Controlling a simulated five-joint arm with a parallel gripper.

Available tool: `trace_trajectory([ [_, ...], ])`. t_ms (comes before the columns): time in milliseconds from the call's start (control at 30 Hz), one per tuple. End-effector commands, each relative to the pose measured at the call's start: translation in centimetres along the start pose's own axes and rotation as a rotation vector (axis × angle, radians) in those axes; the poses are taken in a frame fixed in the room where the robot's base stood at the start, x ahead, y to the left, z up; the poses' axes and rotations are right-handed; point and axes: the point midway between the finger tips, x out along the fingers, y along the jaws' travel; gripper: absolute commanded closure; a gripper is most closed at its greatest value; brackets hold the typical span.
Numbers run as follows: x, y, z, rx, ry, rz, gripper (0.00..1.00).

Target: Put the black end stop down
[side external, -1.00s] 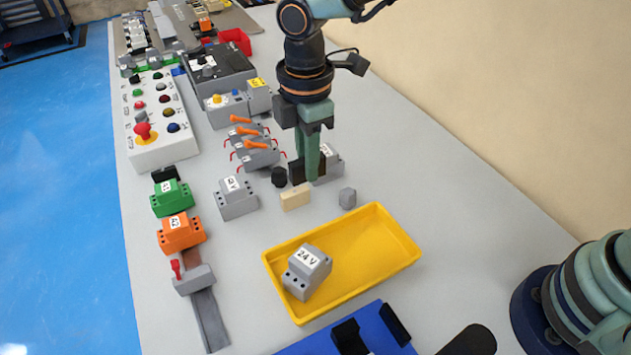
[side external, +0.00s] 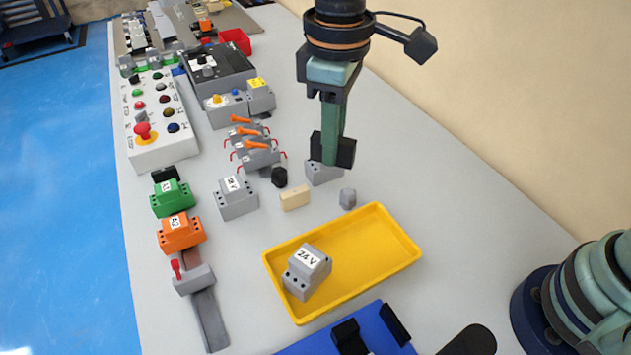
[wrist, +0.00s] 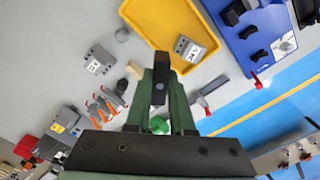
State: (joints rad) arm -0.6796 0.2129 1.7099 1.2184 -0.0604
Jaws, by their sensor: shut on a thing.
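My gripper (side external: 331,160) points down above the grey table and is shut on the black end stop (side external: 346,153). The end stop is a small dark upright plate, held in the air in front of a grey block (side external: 322,174) in the side view and partly covering it. In the wrist view the end stop (wrist: 160,78) shows between the two green fingers (wrist: 161,95). Clearance between the end stop and the grey block or table is hard to judge.
A beige block (side external: 295,197), a black knob-like piece (side external: 279,177) and a grey hexagonal piece (side external: 347,199) stand nearby. A yellow tray (side external: 385,238) holds a grey 24 V block (side external: 307,271). Orange-levered blocks (side external: 258,157) stand to the left.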

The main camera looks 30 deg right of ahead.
Motion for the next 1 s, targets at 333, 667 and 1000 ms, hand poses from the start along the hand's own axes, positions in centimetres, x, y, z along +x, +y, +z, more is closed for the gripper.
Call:
trace_trajectory([
  [333,0.0,-1.4,3.3,0.539,0.001,0.0,1.0],
  [667,0.9,-1.9,4.5,0.739,-0.003,0.001,1.0],
  [1000,8.7,-1.8,4.6,0.741,-0.009,0.003,1.0],
])
